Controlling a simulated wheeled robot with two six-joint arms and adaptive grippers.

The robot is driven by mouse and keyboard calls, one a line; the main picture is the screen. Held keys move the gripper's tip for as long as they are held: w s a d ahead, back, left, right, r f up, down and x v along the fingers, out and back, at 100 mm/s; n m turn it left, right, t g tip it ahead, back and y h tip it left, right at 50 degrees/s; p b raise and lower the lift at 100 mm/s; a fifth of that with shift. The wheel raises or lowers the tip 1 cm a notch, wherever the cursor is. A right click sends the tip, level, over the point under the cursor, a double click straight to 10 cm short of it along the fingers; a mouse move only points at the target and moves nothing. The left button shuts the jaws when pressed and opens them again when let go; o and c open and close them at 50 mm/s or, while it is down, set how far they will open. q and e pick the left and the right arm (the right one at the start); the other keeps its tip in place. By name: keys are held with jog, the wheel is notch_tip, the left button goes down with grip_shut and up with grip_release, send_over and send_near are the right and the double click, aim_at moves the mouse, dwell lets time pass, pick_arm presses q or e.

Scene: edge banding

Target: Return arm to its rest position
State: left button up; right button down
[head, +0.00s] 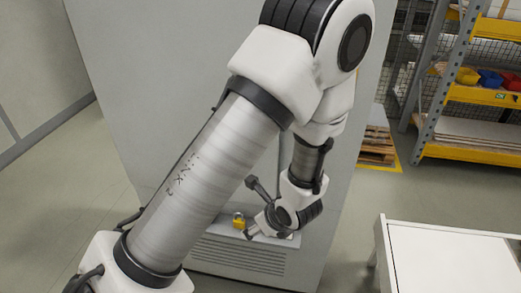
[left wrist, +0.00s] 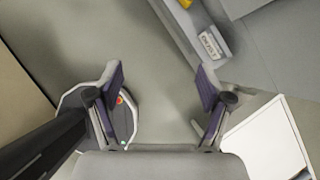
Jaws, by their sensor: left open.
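My left arm comes in from the lower left of the head view, rises to a bent elbow at the top, and folds down to its wrist in front of the grey cabinet (head: 140,90). My left gripper (left wrist: 160,88) shows in the left wrist view with its two dark fingers wide apart. Nothing is between them; only the floor (left wrist: 160,60) shows there. In the head view its fingers are hard to make out. My right gripper is in neither view.
A small yellow item (head: 239,221) stands on a ledge of the cabinet, beside the left wrist. A labelled ledge (left wrist: 210,42) shows in the left wrist view. A white table (head: 450,255) stands at lower right. Yellow-and-grey shelving (head: 470,95) with bins is at back right.

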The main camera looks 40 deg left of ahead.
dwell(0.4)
pick_arm(q)
jog(key=s+d+f+n+g+h+b, duration=0.2)
jog(key=s+d+f+n+g+h, duration=0.15)
jog(key=s+f, duration=0.6)
jog(key=s+d+f+n+g+h+b, duration=0.15)
jog(key=s+d+f+n+g, duration=0.45)
jog(key=s, duration=0.6)
notch_tip(320, 180, down, 5)
jog(key=d+n+t+h, duration=0.2)
jog(key=n+t+h, duration=0.1)
jog(key=n, duration=0.2)
jog(key=w+a+f+n+t+y, duration=0.1)
jog(key=w+n+t, duration=0.3)
jog(key=w, duration=0.4)
jog(key=shift+w+a+f+n+t, duration=0.2)
jog(key=shift+a+f+n+t, duration=0.15)
jog(key=shift+a+f+t, duration=0.3)
